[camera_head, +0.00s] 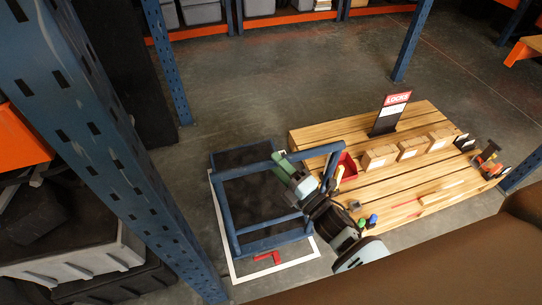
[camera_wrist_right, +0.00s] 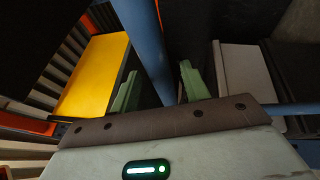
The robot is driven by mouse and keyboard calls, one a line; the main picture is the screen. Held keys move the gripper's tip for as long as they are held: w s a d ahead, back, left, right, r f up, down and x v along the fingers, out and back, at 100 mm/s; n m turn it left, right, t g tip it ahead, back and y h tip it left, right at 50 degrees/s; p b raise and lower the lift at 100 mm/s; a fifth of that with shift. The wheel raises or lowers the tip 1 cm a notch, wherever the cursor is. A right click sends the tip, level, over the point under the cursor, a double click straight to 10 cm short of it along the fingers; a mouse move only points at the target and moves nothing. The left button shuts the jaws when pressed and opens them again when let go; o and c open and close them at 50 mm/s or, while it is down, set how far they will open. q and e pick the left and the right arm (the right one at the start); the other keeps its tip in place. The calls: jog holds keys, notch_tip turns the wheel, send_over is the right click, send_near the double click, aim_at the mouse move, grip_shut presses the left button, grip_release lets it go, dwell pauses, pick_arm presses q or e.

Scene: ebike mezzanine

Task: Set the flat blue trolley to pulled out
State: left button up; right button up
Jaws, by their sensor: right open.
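The flat blue trolley (camera_head: 229,218) stands on the floor at the centre of the head view. It has a dark deck and a raised blue tube handle (camera_head: 246,170). It sits mostly within a white floor outline (camera_head: 222,236). My right gripper (camera_head: 283,164), with green fingers, is at the handle's upper bar. In the right wrist view a blue tube (camera_wrist_right: 146,42) runs between the two spread, open fingers (camera_wrist_right: 160,88). Whether either finger touches the tube is unclear. My left gripper is out of view.
A low wooden slatted table (camera_head: 432,118) stands right of the trolley, bearing boxes, a red bin (camera_head: 347,167) and a sign (camera_head: 391,112). A blue rack post (camera_head: 125,165) rises at left. A red mark (camera_head: 268,257) lies on the floor. Open floor lies beyond the trolley.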

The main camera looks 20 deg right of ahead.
jog(key=shift+x, duration=1.85)
grip_shut()
